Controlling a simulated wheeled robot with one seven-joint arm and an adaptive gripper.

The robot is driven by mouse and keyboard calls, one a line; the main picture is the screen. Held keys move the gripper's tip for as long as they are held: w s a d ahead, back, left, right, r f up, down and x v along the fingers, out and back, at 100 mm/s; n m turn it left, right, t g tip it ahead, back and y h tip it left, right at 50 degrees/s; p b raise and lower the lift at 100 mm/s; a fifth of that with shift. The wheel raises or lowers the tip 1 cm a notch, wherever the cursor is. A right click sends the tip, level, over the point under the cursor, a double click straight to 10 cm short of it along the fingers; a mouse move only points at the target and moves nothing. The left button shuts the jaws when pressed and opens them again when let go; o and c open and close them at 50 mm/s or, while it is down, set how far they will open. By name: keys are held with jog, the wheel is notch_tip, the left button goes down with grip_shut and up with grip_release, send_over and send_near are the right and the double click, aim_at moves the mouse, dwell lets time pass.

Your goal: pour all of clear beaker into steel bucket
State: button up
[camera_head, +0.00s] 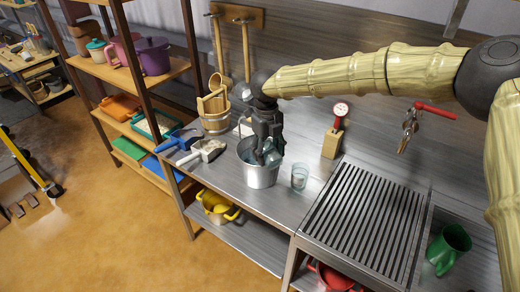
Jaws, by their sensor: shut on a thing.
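The steel bucket (260,176) stands upright on the metal counter. My gripper (268,146) points down at the bucket's mouth and is shut on a clear, bluish vessel, which I take for the clear beaker (271,157). The beaker is at the bucket's mouth and seems tilted; the gripper and the rim hide part of it. I cannot tell what is left inside it, or whether it touches the bucket. A second clear glass vessel (300,176) stands upright on the counter, just right of the bucket.
A red-dialled gauge on a wooden block (333,140) stands behind right. A slatted drainer (366,215) and a green mug (449,248) are at the right.

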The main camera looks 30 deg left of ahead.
jog(key=shift+w+a+r+g+h+p, duration=0.2)
jog(key=shift+a+g+h+p, duration=0.2)
jog(key=shift+h+p, duration=1)
dwell(0.4)
jog(key=shift+f+y, duration=0.15)
jog(key=shift+y, duration=0.25)
dwell(0.3)
jog(key=shift+f+b, duration=0.15)
jog(key=shift+b, duration=0.35)
jog(key=shift+f+b, duration=0.1)
jog(key=shift+b, duration=0.7)
jog(key=b, duration=0.3)
jog(key=shift+f, duration=0.1)
jog(key=b, duration=0.1)
jog(key=y+b, duration=0.1)
jog(key=b, duration=0.1)
jog(key=shift+s+d+f, duration=0.15)
jog(key=shift+d+f, duration=0.2)
jog(key=t+y+b, duration=0.1)
jog(key=b, duration=0.3)
jog(key=shift+s+d+f, duration=0.1)
jog(key=shift+f, duration=0.3)
jog(key=f+y+b, duration=0.1)
jog(key=y+b, duration=0.1)
jog(key=b, duration=0.6)
jog(key=shift+s+d+f+t, duration=0.1)
jog(key=shift+d+f+t, duration=0.1)
jog(key=shift+t, duration=0.2)
jog(key=shift+y+b, duration=0.3)
jog(key=shift+b, duration=0.3)
